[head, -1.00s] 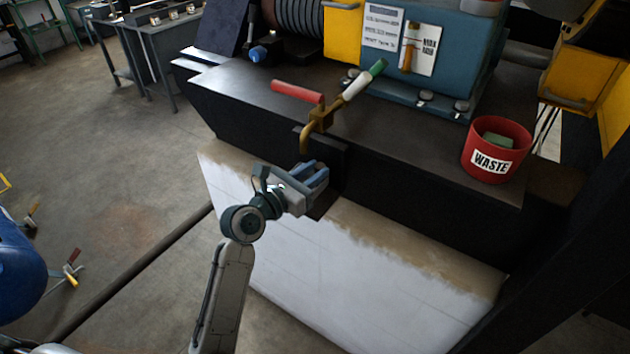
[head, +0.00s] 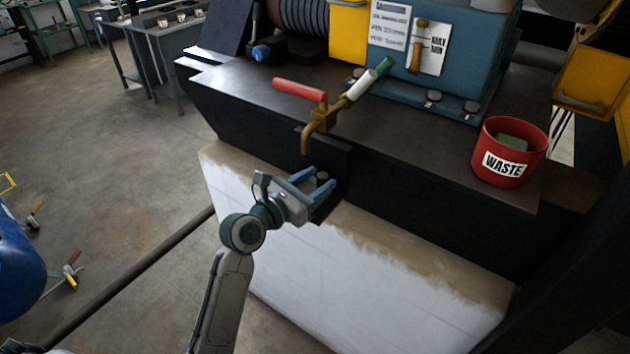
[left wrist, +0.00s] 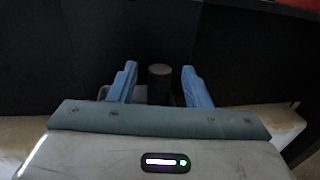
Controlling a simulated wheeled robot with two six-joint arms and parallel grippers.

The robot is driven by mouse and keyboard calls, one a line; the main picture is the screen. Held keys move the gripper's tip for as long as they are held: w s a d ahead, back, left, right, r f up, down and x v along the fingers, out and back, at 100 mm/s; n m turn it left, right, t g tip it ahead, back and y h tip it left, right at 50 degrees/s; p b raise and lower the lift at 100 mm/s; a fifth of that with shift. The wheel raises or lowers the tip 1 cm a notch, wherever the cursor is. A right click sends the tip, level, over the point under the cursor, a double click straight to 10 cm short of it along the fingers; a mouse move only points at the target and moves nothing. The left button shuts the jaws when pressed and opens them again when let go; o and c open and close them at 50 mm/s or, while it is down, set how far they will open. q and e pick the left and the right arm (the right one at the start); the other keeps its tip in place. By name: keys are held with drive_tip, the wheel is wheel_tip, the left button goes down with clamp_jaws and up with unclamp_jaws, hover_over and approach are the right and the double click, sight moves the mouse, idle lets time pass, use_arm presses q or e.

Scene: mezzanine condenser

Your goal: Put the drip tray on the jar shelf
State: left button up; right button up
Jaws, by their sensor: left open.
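My left gripper (head: 322,178) is open just below the brass tap (head: 322,118), at the front of the dark bench. A short dark upright post or knob (left wrist: 160,74) stands between its two blue fingers, with gaps on both sides, so it is not gripped. Behind the fingers in the left wrist view, a greyish rim (left wrist: 150,95) shows; it may be the drip tray, mostly hidden by the gripper. A dark flat piece (head: 325,208) also shows under the gripper in the head view. I cannot make out a jar shelf. My right gripper is not in view.
The tap has a red handle (head: 300,90) above the bench edge. A red waste bin (head: 508,152) stands on the bench (head: 430,130) at right. A pale panel (head: 370,270) lies below the bench.

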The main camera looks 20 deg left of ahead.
use_arm(q)
drive_tip(key=shift+r, duration=0.15)
drive_tip(key=b+v, duration=0.1)
drive_tip(key=v, duration=1.1)
drive_tip(key=shift+b, duration=0.3)
